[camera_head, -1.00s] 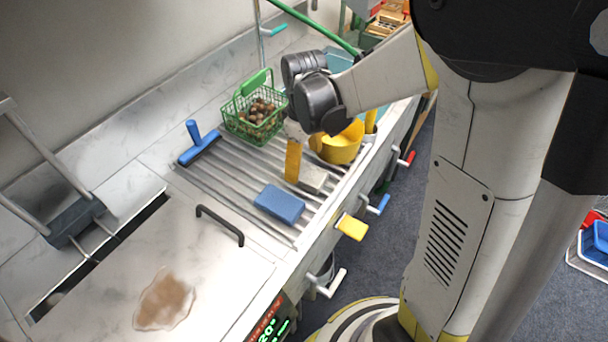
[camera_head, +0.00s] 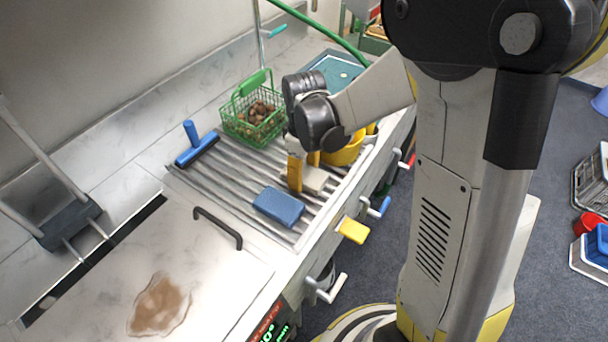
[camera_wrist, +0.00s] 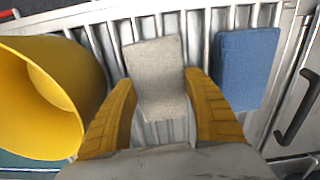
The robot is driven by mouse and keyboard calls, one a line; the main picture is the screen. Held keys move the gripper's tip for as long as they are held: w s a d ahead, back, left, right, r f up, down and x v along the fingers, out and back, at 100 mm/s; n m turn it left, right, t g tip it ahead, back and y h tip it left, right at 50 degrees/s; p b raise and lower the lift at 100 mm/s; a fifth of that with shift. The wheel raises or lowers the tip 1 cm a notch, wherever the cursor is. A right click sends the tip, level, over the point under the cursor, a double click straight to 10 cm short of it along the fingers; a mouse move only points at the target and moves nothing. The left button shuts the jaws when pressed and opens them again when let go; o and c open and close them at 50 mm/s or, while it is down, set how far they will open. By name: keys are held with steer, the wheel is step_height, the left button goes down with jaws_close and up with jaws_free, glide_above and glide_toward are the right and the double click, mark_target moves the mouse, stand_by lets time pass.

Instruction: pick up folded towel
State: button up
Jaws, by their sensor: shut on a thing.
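The folded towel (camera_wrist: 155,72) is a small grey-beige block between my gripper's two yellow fingers in the wrist view. It also shows in the head view (camera_head: 313,180), on the ribbed metal drainer, partly behind a finger. My gripper (camera_wrist: 160,112) is shut on the towel's near part, with a finger along each side. In the head view my gripper (camera_head: 303,175) points down at the drainer. I cannot tell whether the towel is lifted off the ribs.
A blue sponge (camera_head: 278,207) lies close by, right of the towel in the wrist view. A yellow bucket (camera_head: 345,152) stands on the other side. A green basket of chestnuts (camera_head: 254,112) and a blue squeegee (camera_head: 196,150) are behind. A black handle (camera_head: 218,228) rises from the metal lid.

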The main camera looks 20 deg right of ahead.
mark_target(306, 173)
steer(key=shift+r, duration=0.5)
steer(key=r+p, duration=0.1)
steer(key=r, duration=0.1)
steer(key=r+p, duration=0.1)
steer(key=r, duration=0.1)
steer(key=shift+s+d+p, duration=0.2)
steer(key=shift+p, duration=0.15)
steer(key=s+d+r+p, duration=0.3)
steer(key=s+d+r, duration=0.3)
steer(key=s+d, duration=0.1)
steer(key=shift+s+d+p, duration=0.3)
steer(key=shift+s+d, duration=0.1)
steer(key=shift+d, duration=0.1)
